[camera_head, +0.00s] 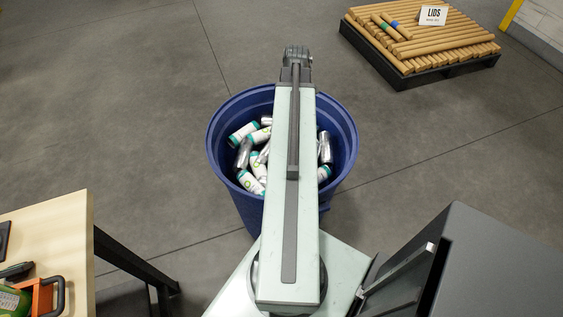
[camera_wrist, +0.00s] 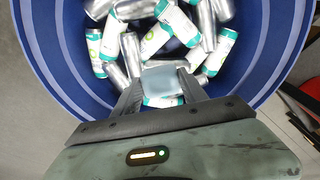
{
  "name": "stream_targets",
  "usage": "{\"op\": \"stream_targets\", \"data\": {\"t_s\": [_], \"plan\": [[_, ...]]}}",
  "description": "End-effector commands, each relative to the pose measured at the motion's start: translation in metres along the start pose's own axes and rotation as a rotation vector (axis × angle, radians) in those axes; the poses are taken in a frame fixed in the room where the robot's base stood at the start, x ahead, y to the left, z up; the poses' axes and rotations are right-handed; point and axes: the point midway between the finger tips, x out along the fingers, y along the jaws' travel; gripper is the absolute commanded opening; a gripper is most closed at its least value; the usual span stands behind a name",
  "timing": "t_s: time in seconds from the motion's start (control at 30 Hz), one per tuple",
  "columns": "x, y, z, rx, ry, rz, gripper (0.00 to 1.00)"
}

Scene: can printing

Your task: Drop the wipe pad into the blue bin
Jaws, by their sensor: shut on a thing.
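The blue bin (camera_head: 218,135) stands on the floor ahead of me, with several white-and-teal and silver cans inside. In the wrist view its blue wall (camera_wrist: 62,62) curves around the cans. My gripper (camera_wrist: 162,84) is over the inside of the bin, pointing down at the cans. It is shut on the wipe pad (camera_wrist: 163,77), a small pale blue-grey piece between the fingertips. In the head view my arm crosses over the bin and hides the gripper and the pad. I cannot tell the exact height of the pad above the cans.
A wooden table (camera_head: 50,235) with an orange-handled item (camera_head: 47,295) is at lower left. A dark grey cabinet (camera_head: 505,265) is at lower right. A pallet of brown rolls (camera_head: 445,48) with a LIDS sign (camera_head: 433,15) is at upper right. The floor at left is clear.

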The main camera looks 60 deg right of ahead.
Motion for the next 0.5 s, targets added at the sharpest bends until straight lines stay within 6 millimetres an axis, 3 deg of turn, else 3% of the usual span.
{"op": "stream_targets", "data": {"t_s": [0.23,0.5], "plan": [[0.01,0.001,0.002,0.002,0.0,0.0,0.18],[0.048,0.001,0.006,0.003,0.0,0.0,0.18]]}}
